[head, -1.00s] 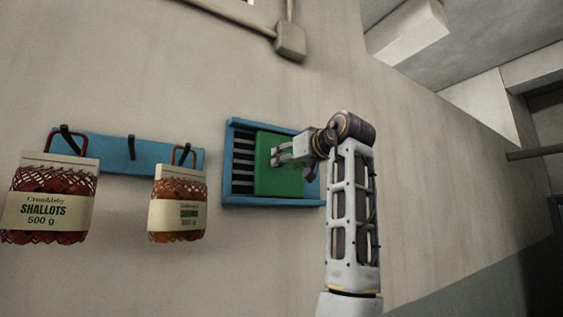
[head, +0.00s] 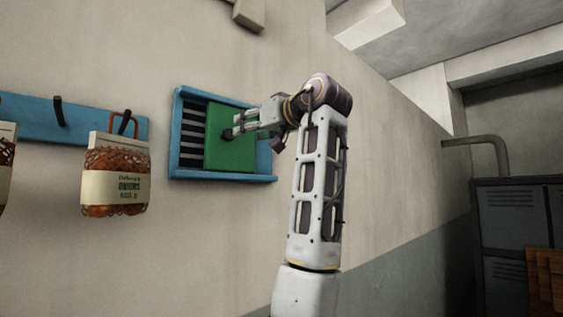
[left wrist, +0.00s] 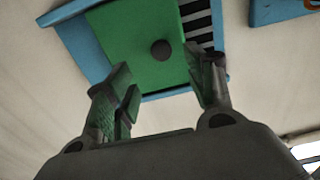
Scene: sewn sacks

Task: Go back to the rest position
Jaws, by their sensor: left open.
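My left gripper (head: 242,124) is open and empty in front of a green sliding panel (head: 235,155) on the wall. In the left wrist view, the open fingers (left wrist: 157,68) stand apart on either side of the panel's dark round knob (left wrist: 160,50), with a gap short of it. Dark slats (head: 193,138) show at the frame's left. My right gripper is not in view.
A blue hook rail (head: 85,118) left of the frame carries a net sack with a label (head: 115,188); another sack (head: 5,150) is cut off at the left edge. Grey lockers (head: 510,220) and a pipe (head: 480,141) stand far right. The wall right of my arm is bare.

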